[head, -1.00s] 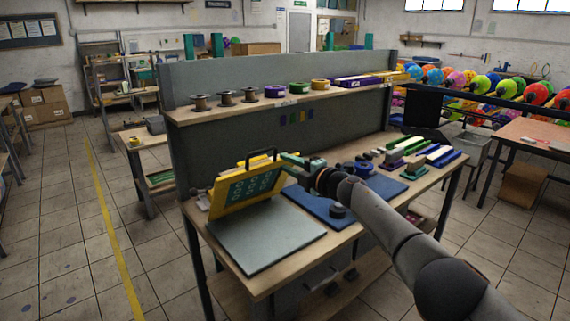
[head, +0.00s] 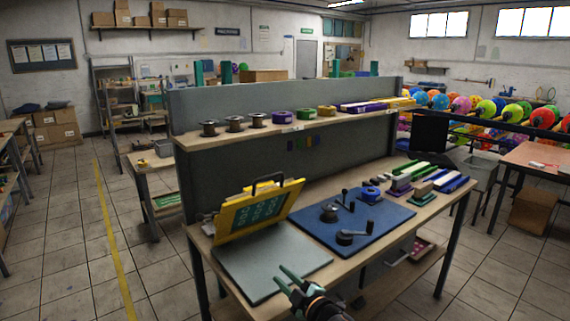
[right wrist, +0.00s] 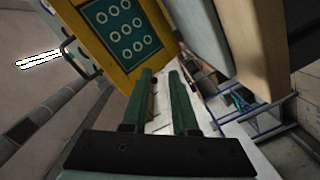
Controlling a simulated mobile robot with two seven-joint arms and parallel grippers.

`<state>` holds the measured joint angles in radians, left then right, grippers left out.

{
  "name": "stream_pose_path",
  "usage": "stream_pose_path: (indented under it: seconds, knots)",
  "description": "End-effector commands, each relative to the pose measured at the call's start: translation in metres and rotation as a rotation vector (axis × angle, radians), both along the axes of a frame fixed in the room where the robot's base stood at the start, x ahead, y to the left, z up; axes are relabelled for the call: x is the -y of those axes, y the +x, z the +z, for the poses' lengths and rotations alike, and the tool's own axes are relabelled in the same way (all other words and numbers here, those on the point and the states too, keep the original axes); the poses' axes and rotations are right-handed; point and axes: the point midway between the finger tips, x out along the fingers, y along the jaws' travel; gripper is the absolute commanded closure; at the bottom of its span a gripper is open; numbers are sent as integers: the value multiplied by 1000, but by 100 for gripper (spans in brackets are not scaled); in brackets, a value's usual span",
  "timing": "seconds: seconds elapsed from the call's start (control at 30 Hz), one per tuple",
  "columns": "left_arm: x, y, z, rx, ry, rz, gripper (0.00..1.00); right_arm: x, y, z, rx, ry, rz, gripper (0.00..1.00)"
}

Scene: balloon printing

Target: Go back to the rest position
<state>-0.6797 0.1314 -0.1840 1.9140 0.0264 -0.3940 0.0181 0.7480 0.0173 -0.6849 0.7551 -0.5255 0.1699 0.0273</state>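My right gripper (head: 291,277) is at the bottom middle of the head view, in front of the workbench (head: 340,262) near its front edge. Its green fingers are apart with nothing between them, as the right wrist view (right wrist: 162,75) also shows. The yellow screen frame (head: 262,209) with its black handle stands tilted up at the back of the grey plate (head: 272,258). The frame also fills the upper left of the right wrist view (right wrist: 122,30). My left gripper is not in view.
A blue mat (head: 352,222) with dark crank-handled tools lies right of the plate. Coloured bars (head: 428,173) lie at the bench's right end. A shelf with spools (head: 232,123) runs along the grey panel.

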Motion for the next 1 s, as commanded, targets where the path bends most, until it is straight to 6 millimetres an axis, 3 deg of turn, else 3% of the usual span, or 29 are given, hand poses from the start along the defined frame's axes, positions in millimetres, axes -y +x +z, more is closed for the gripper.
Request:
stream_pose_path:
  seconds: [0.03, 0.2, 0.37, 0.5, 0.63, 0.8, 1.0]
  knots:
    - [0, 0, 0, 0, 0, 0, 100, 3, -19, -25, -58, 55, -27, 73]
    - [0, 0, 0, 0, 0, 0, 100, 20, -75, -85, -233, 218, -134, 73]
    - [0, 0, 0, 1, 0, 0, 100, 47, -137, -134, -400, 351, -252, 73]
    - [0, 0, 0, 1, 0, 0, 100, 74, -197, -168, -542, 448, -363, 73]
    - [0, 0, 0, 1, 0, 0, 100, 103, -256, -192, -668, 520, -470, 73]
    - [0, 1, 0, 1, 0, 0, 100, 138, -333, -207, -815, 588, -597, 73]
    - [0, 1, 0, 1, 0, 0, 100, 164, -390, -207, -919, 623, -687, 73]
